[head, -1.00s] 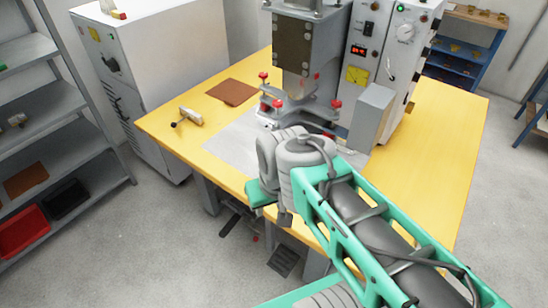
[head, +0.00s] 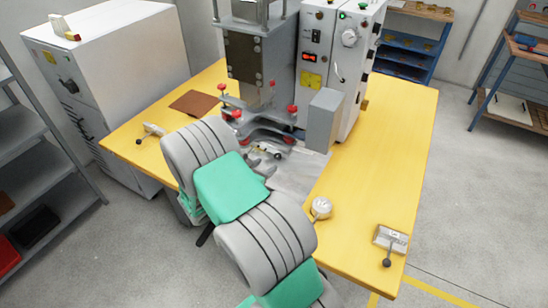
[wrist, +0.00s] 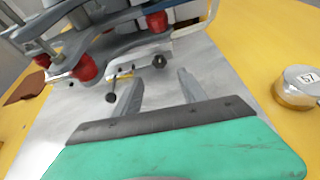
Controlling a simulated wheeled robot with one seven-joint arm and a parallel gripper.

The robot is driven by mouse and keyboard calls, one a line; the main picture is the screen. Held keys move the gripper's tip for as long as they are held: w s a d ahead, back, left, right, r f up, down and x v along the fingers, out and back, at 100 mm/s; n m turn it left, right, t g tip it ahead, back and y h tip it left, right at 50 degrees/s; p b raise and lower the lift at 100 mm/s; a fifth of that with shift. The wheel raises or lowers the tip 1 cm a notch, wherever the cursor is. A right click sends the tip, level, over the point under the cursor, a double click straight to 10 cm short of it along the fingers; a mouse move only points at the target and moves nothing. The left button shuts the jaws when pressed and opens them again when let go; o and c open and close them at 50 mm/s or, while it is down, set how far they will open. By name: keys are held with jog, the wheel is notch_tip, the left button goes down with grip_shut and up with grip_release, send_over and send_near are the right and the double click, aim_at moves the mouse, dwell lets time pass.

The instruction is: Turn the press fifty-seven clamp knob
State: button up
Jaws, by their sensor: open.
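The grey press (head: 262,75) stands on the yellow table, with red knobs (head: 292,109) on its clamp frame. Two red knobs show large in the wrist view, at left (wrist: 84,67) and upper middle (wrist: 157,21). A small pale lever piece with black ball ends (wrist: 140,69) lies low beneath the frame. A round silver piece marked 57 (wrist: 302,86) sits on the table to the right; it also shows in the head view (head: 321,207). My gripper (wrist: 158,86) is open and empty, its fingers short of the lever piece.
A grey box (head: 323,120) and the control cabinet (head: 338,62) stand right of the press. A block with a ball lever (head: 390,240) is at the right table edge, another (head: 152,130) at left. A brown sheet (head: 194,103) lies left. The right tabletop is largely clear.

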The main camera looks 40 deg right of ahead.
aim_at(277, 158)
jog(key=shift+d+f, duration=0.15)
jog(key=shift+d, duration=0.25)
jog(key=x, duration=0.7)
jog(key=shift+w+p, duration=0.1)
jog(key=shift+p, duration=0.25)
jog(key=shift+c, duration=0.6)
grip_shut()
